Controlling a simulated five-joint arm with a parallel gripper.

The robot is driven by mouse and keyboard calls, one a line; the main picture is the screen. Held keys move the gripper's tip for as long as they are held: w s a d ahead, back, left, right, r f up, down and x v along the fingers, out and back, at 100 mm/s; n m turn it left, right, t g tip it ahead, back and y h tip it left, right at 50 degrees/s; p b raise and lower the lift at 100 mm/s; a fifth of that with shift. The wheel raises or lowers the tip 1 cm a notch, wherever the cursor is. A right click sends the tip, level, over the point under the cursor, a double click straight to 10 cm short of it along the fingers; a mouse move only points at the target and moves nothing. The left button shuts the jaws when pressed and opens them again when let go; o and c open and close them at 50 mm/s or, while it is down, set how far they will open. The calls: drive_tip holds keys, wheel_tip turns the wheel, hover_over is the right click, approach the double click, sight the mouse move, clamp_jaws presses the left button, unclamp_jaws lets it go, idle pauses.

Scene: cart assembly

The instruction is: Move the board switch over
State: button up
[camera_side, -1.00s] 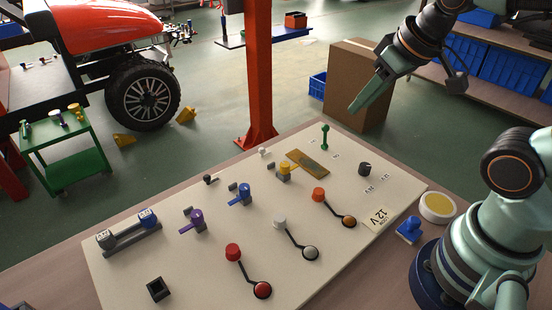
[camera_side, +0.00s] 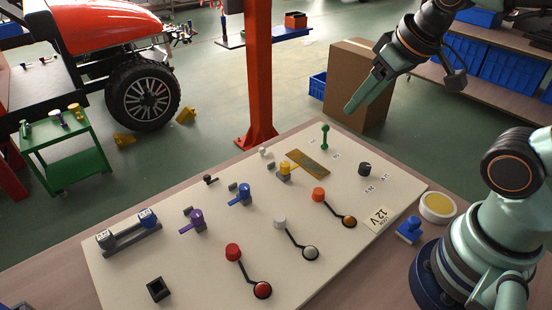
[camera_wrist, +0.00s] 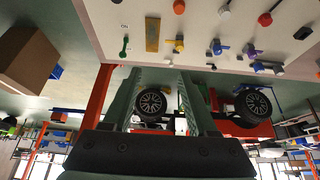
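A small green lever (camera_side: 324,137) stands upright at the far end of the pale board (camera_side: 215,262), with small labels beside it. It also shows in the wrist view (camera_wrist: 124,46), near a label that seems to read ON. A dark round knob (camera_side: 365,169) sits closer to the front right, with small labels beside it. My gripper (camera_side: 349,108) is in the air above and to the right of the green lever in the side view, touching nothing. In the wrist view its two fingers (camera_wrist: 158,76) are apart with nothing between them.
The board also carries a brass plate (camera_side: 307,163), a yellow valve (camera_side: 285,173), a blue valve (camera_side: 240,195), a purple valve (camera_side: 195,222) and red (camera_side: 233,252), white and orange caps. A red post (camera_side: 257,75) and a cardboard box (camera_side: 350,75) stand behind the table.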

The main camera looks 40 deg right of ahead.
drive_tip(key=m+g, duration=0.6)
drive_tip(key=m, duration=0.1)
hover_over(326, 132)
wheel_tip(326, 132, down, 9)
drive_tip(key=shift+w+d+f, duration=0.1)
drive_tip(key=shift+w+f, duration=0.35)
drive_tip(key=shift+w, duration=0.1)
drive_tip(key=f, duration=1.1)
drive_tip(key=shift+s+d+f, duration=0.2)
drive_tip(key=shift+f, duration=0.15)
drive_tip(key=shift+c, duration=0.3)
clamp_jaws()
drive_tip(key=shift+d, duration=0.1)
